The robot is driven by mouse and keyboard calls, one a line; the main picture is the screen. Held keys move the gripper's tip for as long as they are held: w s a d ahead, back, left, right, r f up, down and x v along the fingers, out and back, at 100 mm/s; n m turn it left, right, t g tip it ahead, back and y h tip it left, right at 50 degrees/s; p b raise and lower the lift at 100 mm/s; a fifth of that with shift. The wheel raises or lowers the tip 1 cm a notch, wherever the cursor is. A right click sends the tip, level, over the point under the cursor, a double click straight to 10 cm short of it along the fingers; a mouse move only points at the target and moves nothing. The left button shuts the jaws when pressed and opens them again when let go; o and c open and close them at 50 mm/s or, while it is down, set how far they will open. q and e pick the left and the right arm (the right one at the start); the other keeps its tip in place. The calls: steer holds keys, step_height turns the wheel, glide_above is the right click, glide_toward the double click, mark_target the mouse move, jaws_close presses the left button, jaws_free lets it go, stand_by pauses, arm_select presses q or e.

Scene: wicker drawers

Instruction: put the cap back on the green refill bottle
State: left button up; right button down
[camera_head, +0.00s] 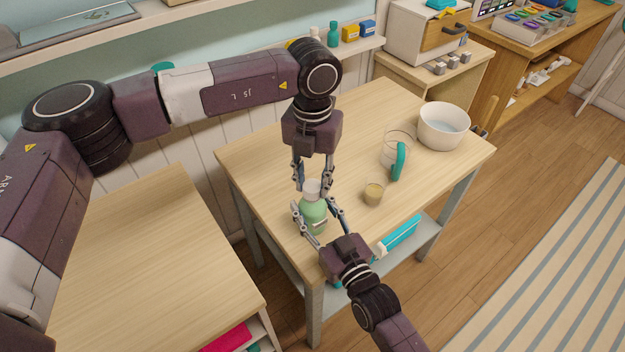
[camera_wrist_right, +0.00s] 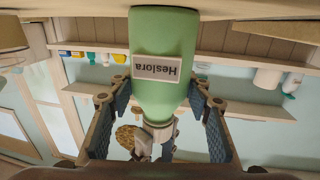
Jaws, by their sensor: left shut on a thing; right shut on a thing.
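The green refill bottle (camera_head: 314,217) stands upright near the table's front left corner. My right gripper (camera_head: 315,208) is shut around its body from the front. In the right wrist view, which is upside down, the green bottle (camera_wrist_right: 165,38) shows its white label between the fingers. The white cap (camera_head: 312,188) is at the top of the bottle. My left gripper (camera_head: 313,184) comes down from above and is shut on the cap. The cap also shows at the bottle's neck in the right wrist view (camera_wrist_right: 160,128). I cannot tell whether it is fully seated.
The table's back left is clear.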

arm_select(q)
steer(key=m, duration=0.5)
steer(key=shift+m, duration=0.3)
steer(key=m, duration=1.4)
steer(key=o, duration=0.8)
steer(key=shift+r, duration=2.2)
